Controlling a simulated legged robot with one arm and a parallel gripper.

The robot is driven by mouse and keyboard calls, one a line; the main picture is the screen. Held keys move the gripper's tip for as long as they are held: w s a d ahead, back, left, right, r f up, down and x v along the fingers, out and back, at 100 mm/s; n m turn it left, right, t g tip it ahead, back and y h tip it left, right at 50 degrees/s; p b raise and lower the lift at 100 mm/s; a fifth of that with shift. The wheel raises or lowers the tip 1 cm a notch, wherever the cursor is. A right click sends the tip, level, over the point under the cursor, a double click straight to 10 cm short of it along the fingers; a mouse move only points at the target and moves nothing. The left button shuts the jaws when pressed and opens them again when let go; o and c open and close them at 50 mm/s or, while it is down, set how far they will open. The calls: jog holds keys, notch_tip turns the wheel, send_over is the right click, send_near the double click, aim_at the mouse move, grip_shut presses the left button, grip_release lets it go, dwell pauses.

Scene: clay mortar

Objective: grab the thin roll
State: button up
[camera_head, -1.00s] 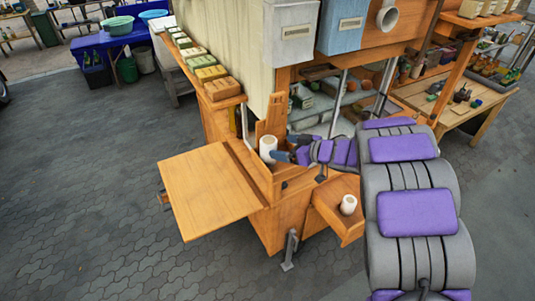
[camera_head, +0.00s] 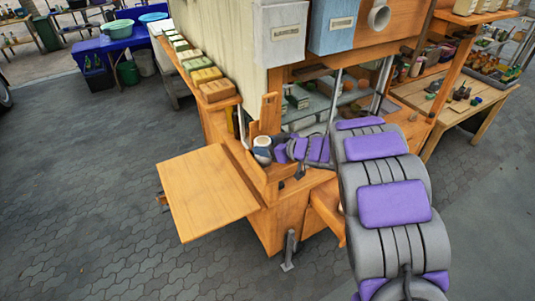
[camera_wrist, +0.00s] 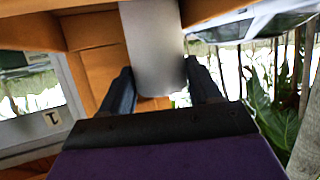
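A white roll (camera_head: 262,142) stands upright in the narrow wooden recess at the near corner of the wooden stand. My gripper (camera_head: 264,156) is at this roll, with a dark finger in front of its lower part. In the wrist view the pale roll (camera_wrist: 153,45) lies between the two dark fingers of my gripper (camera_wrist: 158,68). The fingertips are at or very near its two sides. I cannot tell whether they press on it. The second, short roll in the open drawer is hidden behind my arm now.
A wooden flap (camera_head: 207,193) sticks out to the left of the recess. The drawer (camera_head: 325,207) juts out below my arm. A wooden post (camera_head: 270,112) rises behind the roll. Soap-like blocks (camera_head: 215,90) line the left shelf. Paved floor at left is clear.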

jog(key=shift+a+f, duration=0.1)
jog(key=shift+a, duration=0.35)
jog(key=c, duration=0.3)
jog(key=shift+f, duration=0.1)
jog(key=shift+c, duration=1.1)
jog(key=shift+d, duration=0.15)
